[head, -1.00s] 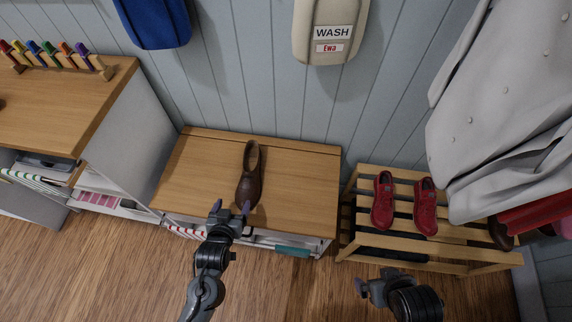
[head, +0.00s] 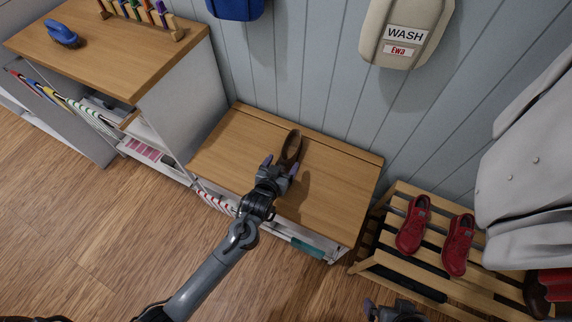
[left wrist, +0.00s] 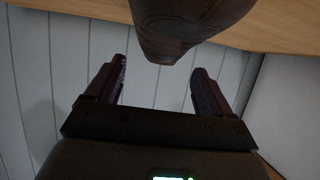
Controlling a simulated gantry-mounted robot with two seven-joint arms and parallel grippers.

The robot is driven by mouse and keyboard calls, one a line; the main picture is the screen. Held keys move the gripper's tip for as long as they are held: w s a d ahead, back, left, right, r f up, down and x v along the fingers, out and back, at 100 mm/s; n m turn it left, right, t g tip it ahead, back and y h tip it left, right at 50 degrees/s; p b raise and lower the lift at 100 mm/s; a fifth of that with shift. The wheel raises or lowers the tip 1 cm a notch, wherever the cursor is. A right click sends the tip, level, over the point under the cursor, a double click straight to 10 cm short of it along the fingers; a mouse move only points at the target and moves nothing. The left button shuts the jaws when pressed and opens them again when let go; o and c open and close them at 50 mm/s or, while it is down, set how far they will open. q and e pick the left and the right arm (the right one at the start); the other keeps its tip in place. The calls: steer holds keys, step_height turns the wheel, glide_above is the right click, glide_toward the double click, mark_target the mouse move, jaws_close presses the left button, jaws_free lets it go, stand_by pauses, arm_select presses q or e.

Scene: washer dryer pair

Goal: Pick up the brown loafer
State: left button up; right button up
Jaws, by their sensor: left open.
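The brown loafer (head: 293,146) stands on the wooden bench top (head: 232,150), partly hidden by my left gripper (head: 281,166). In the left wrist view the loafer's dark leather end (left wrist: 185,25) fills the top middle, just beyond the fingertips. My left gripper is open, its two fingers (left wrist: 159,85) spread apart with nothing between them. It is close to the loafer's near end. Any contact is not visible. My right gripper (head: 388,309) is only partly in view at the bottom edge, away from the loafer; its jaw opening is not clear.
A slatted rack (head: 384,243) with two red shoes (head: 413,225) stands right of the bench. A higher wooden-topped cabinet (head: 125,60) stands to the left. A plank wall (head: 300,80) with a "WASH" bag (head: 405,34) is behind. The bench top around the loafer is clear.

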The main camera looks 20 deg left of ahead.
mark_target(285, 161)
arm_select(q)
steer(key=shift+b+x, duration=0.65)
steer(key=shift+x, duration=0.55)
steer(key=shift+w+f, duration=0.1)
steer(key=shift+w, duration=0.4)
arm_select(e)
step_height(285, 161, down, 2)
steer(key=shift+w+d+f, duration=0.1)
steer(key=shift+d+f, duration=0.05)
steer(key=shift+f, duration=0.1)
arm_select(q)
steer(key=shift+s, duration=0.1)
steer(key=shift+c, duration=0.3)
steer(key=c, duration=1.2)
arm_select(e)
steer(key=shift+a, duration=0.2)
